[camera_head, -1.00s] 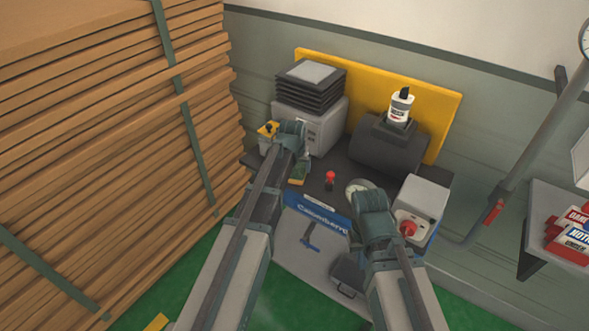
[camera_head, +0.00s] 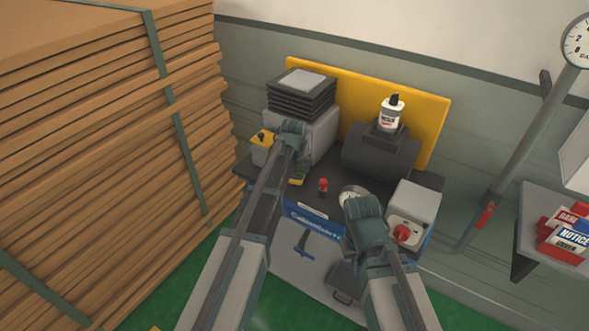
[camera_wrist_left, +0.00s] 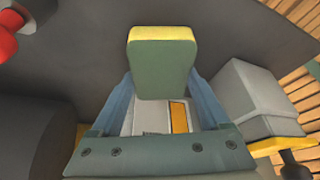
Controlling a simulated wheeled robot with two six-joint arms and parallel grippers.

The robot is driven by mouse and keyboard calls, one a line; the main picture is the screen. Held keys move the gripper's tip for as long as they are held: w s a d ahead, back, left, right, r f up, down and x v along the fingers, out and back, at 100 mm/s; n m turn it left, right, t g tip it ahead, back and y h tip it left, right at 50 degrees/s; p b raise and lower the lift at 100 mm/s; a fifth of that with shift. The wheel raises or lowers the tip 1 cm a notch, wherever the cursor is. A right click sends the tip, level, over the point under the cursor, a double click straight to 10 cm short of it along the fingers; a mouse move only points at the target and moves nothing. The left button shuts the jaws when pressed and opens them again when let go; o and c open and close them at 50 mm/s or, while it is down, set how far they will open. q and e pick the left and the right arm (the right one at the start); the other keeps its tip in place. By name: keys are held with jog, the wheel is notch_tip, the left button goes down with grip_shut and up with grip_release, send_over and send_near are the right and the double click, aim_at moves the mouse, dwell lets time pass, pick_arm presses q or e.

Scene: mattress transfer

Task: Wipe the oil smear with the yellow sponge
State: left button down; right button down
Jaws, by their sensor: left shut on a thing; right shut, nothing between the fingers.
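My left gripper (camera_head: 295,165) is shut on the yellow sponge (camera_head: 298,179), above the left part of the dark bench top (camera_head: 427,180). In the left wrist view the sponge (camera_wrist_left: 160,65) shows a broad green face and a yellow layer along its far edge, between the two fingers. My right gripper (camera_head: 365,225) is shut and empty, over the front right of the bench, beside a round dial. Its fingertips are mostly hidden behind its own body. I cannot make out the oil smear in either view.
A small red-topped object (camera_head: 323,186) stands right of the sponge. A grey control box (camera_head: 412,208) stands right.

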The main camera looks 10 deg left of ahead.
pick_arm(q)
jog(key=shift+w+d+f, duration=0.1)
jog(key=shift+w+d, duration=0.15)
jog(key=shift+w, duration=0.35)
jog(key=shift+s, duration=0.1)
jog(key=shift+s+a, duration=0.25)
jog(key=shift+s, duration=0.95)
jog(key=shift+s+a, duration=0.3)
jog(key=shift+s, duration=0.4)
jog(key=shift+s+a, duration=0.35)
jog(key=shift+s, duration=0.3)
jog(key=shift+s+a, duration=0.3)
jog(key=shift+s, duration=0.4)
jog(key=shift+s+a, duration=0.3)
jog(key=shift+s, duration=0.55)
jog(key=shift+s+a, duration=0.3)
jog(key=shift+s, duration=0.5)
